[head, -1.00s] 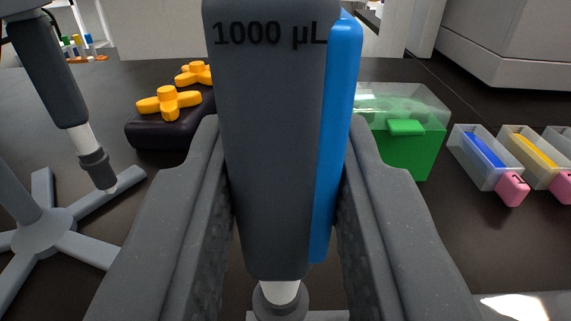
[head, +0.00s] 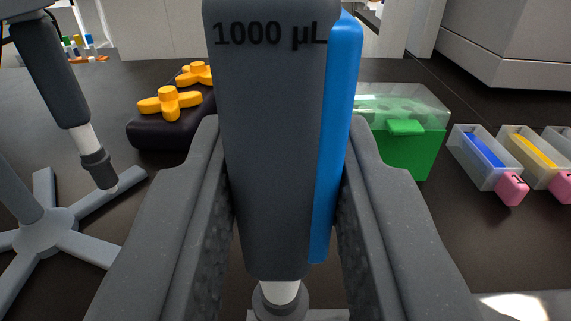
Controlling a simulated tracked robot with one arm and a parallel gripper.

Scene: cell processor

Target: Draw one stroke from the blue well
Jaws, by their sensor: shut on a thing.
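My gripper (head: 285,225) is shut on a grey pipette (head: 268,130) marked "1000 µL", with a blue strip (head: 343,110) along its right side. The pipette stands upright between the fingers. Its white and grey lower end (head: 280,298) runs to the bottom edge of the view, and its tip is out of sight. A clear well with blue contents (head: 484,149) and a pink tab (head: 513,188) sits on the dark bench at the right, apart from my gripper.
A well with yellow contents (head: 537,150) stands right of the blue one. A green box with a clear lid (head: 408,155) is behind my right finger. A dark block with orange knobs (head: 168,135) is at left. Another pipette (head: 50,75) hangs over a grey stand (head: 45,232).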

